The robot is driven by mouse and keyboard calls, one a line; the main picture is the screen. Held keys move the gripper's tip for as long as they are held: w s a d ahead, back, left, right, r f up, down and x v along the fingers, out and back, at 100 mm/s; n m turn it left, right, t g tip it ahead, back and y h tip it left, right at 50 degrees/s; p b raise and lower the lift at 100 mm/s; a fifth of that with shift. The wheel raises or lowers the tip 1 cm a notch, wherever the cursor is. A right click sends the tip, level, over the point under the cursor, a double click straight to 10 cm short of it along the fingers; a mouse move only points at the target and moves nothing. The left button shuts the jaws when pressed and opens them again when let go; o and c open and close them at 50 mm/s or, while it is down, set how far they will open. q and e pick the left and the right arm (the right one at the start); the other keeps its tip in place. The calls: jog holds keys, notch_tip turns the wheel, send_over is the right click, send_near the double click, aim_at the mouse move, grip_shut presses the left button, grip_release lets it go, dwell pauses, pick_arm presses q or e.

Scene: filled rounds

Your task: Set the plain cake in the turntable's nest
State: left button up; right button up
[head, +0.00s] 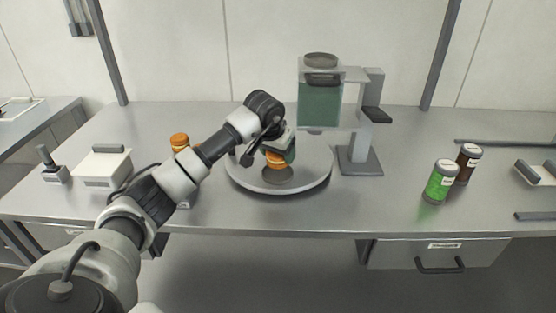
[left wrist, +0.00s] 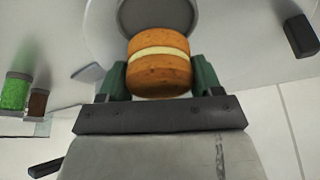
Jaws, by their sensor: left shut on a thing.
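The plain cake (head: 274,160) is a golden sponge with a pale cream band. My left gripper (head: 279,155) is shut on it over the turntable (head: 318,177), a round pale grey plate. In the left wrist view the cake (left wrist: 158,68) sits upright between the two green fingers (left wrist: 160,80). The nest (head: 279,176) is a dark grey round in the plate, just below the cake in the head view. It also shows beyond the cake in the left wrist view (left wrist: 150,13), partly hidden. The cake appears slightly above the nest; the exact gap is unclear. My right gripper is out of view.
A dispenser with a green hopper (head: 319,106) stands right behind the turntable. An orange-topped jar (head: 180,141) and a white box (head: 103,168) are at left. A green jar (head: 439,183) and a brown jar (head: 467,162) stand at right. The bench between turntable and jars is clear.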

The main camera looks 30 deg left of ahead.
aim_at(278, 162)
pick_arm(q)
notch_tip(278, 162, down, 3)
jog(key=shift+s+r+p, duration=0.1)
jog(key=shift+r+p, duration=0.1)
jog(key=shift+p, duration=0.1)
jog(key=shift+f, duration=0.35)
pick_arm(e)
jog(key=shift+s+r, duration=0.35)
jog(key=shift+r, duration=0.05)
pick_arm(q)
jog(key=shift+f, duration=0.15)
jog(key=o, duration=0.7)
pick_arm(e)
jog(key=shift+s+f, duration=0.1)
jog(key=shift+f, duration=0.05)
